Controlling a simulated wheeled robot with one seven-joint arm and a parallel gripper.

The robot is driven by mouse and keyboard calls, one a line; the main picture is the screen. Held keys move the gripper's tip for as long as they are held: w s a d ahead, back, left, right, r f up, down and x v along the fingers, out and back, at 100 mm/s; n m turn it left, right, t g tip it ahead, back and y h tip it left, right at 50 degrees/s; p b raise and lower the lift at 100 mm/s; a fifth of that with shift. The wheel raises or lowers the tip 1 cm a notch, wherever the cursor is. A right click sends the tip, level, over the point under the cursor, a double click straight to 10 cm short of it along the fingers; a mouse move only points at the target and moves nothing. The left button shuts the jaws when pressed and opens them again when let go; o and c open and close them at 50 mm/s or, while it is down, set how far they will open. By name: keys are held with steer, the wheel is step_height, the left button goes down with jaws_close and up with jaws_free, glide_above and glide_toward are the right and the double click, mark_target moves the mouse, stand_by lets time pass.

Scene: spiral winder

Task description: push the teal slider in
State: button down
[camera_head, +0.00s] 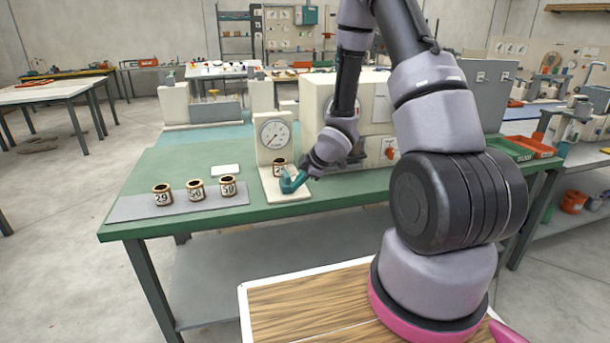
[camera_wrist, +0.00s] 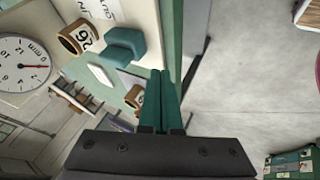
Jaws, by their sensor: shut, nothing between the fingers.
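The teal slider (camera_wrist: 125,45) is a small block on the white base of the gauge stand (camera_head: 262,142). In the wrist view it sits right beside a brown-rimmed cup (camera_wrist: 78,38) marked 26, near printed lettering on the base. My gripper (camera_wrist: 161,74) has its two dark teal fingers shut together and empty. In the wrist view the fingertips are below and right of the slider, with a gap in the picture; I cannot tell the true distance. In the head view a teal shape shows at the stand's front, where fingers and slider are hard to tell apart.
Several similar numbered cups (camera_head: 195,190) stand on a grey mat (camera_head: 150,207) to the left. A small white pad (camera_head: 226,170) lies behind them. A white machine housing (camera_head: 365,110) stands close behind my arm. The green table's (camera_head: 330,197) front edge is near the gauge stand.

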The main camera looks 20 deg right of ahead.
mark_target(287, 172)
steer(key=w, duration=0.3)
steer(key=w+f, duration=0.1)
steer(key=shift+w+a+f, duration=0.1)
steer(key=shift+w+a, duration=0.05)
steer(key=shift+a, duration=0.15)
steer(key=shift+w, duration=0.25)
steer(key=w, duration=0.6)
steer(key=shift+w, duration=0.35)
steer(key=shift+r, duration=0.2)
